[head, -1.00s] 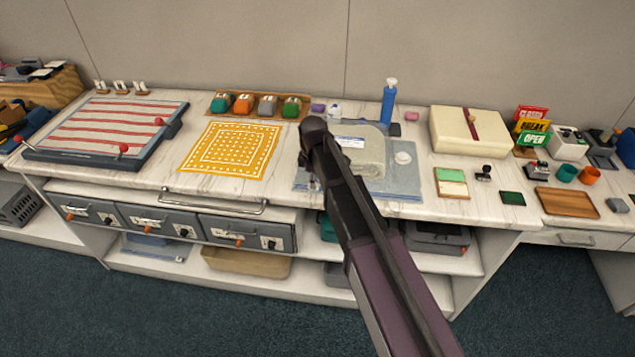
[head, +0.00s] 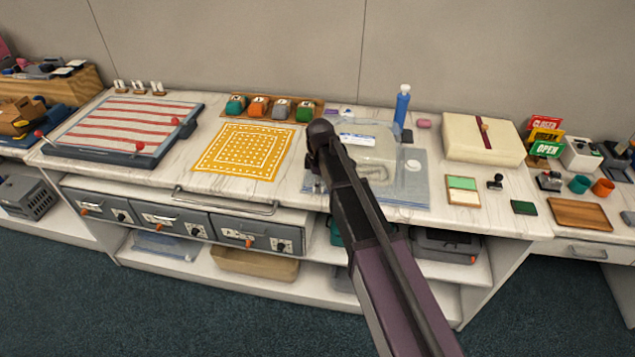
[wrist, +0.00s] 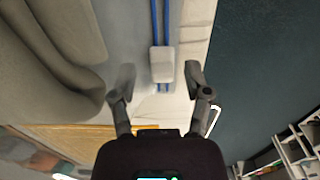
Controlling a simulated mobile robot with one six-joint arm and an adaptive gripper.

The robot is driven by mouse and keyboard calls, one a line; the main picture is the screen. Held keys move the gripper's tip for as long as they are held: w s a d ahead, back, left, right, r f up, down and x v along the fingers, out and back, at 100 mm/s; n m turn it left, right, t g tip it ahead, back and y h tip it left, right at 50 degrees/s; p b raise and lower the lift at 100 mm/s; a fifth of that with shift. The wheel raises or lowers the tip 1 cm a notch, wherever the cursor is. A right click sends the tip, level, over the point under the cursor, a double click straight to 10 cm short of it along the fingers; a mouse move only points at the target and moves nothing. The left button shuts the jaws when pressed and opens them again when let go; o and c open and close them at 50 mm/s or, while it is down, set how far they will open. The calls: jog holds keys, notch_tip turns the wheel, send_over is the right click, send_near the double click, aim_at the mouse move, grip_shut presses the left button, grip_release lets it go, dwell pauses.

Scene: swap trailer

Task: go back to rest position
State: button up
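My gripper (wrist: 160,76) is open in the wrist view, its two fingers apart. A pale slider block (wrist: 162,64) on two blue lines shows between the fingers in the picture. I cannot tell how far below them it lies, and no grip on it shows. In the head view my arm reaches over the counter (head: 150,175), and its links largely hide the gripper. Beside the arm lies a clear bluish bag (head: 405,190) with a grey folded bundle (head: 372,150), a white label and a round white cap. Grey cloth folds (wrist: 50,60) fill the wrist view's left side.
A yellow patterned cloth (head: 245,150) and a striped board (head: 125,125) lie to the left. A blue bottle (head: 402,108) and a cream box (head: 482,138) stand to the right. A counter-front rail (head: 225,203) and grey drawers (head: 170,220) are below.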

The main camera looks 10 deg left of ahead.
jog(key=shift+s+d, duration=0.1)
dwell(0.3)
jog(key=s+d+r+m+p, duration=0.1)
jog(key=s+d+m, duration=0.4)
jog(key=d, duration=0.5)
jog(key=s+d+r+m+p, duration=0.1)
jog(key=s+d+m, duration=0.4)
jog(key=d, duration=0.5)
jog(key=s+d+r+m+p, duration=0.1)
jog(key=s+d+m, duration=0.5)
jog(key=d+m, duration=0.2)
jog(key=shift+d+r, duration=0.2)
jog(key=shift+d, duration=0.85)
